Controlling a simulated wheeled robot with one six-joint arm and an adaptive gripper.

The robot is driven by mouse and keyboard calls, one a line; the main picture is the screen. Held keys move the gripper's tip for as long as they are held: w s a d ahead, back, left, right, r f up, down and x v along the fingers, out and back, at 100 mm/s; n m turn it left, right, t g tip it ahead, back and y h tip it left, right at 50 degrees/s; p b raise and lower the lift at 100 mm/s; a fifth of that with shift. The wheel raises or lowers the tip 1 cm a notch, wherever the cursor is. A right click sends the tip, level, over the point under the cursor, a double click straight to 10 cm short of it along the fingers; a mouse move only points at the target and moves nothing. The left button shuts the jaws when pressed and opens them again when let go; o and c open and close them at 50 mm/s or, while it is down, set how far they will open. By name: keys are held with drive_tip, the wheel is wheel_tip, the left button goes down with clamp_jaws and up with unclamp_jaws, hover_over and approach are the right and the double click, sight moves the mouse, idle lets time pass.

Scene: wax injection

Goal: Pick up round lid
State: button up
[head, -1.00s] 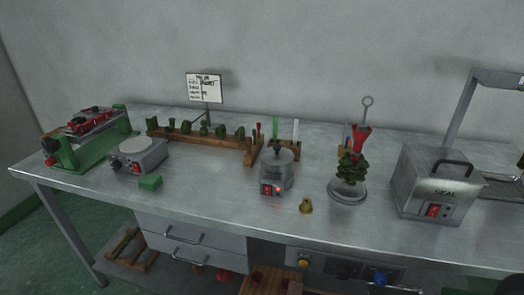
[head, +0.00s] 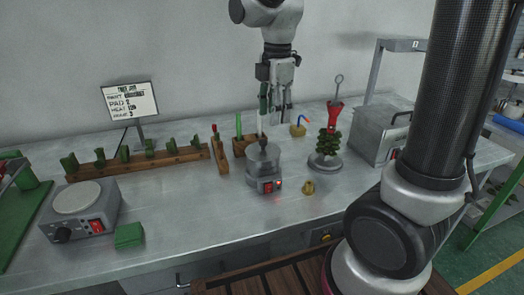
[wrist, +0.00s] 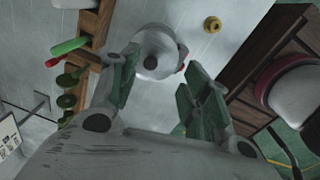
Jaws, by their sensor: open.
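The round lid (head: 263,157) is a grey disc with a small knob, and it sits on top of the metal pot (head: 265,177). My gripper (head: 275,114) hangs open and empty, fingers pointing down, above the bench and just behind the pot in the head view. In the wrist view the lid (wrist: 152,62) shows between and beyond my two open green fingers (wrist: 158,75). The fingers do not appear to touch it.
A small brass piece (head: 308,188) lies right of the pot. A green tree on a round stand (head: 325,162) and a metal box (head: 378,134) are farther right. A wooden rack (head: 150,160) and a hot plate (head: 80,207) stand left. A sign (head: 130,101) stands behind.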

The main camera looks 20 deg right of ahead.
sight(263, 140)
drive_tip(key=w+a+f+n, duration=0.1)
drive_tip(key=a+f+n, duration=0.1)
drive_tip(key=a, duration=0.1)
drive_tip(key=shift+w, duration=0.4)
drive_tip(key=shift+n, duration=0.4)
drive_tip(key=f, duration=0.7)
drive_tip(key=shift+s+d+f, duration=0.2)
drive_tip(key=shift+s+f, duration=0.15)
clamp_jaws()
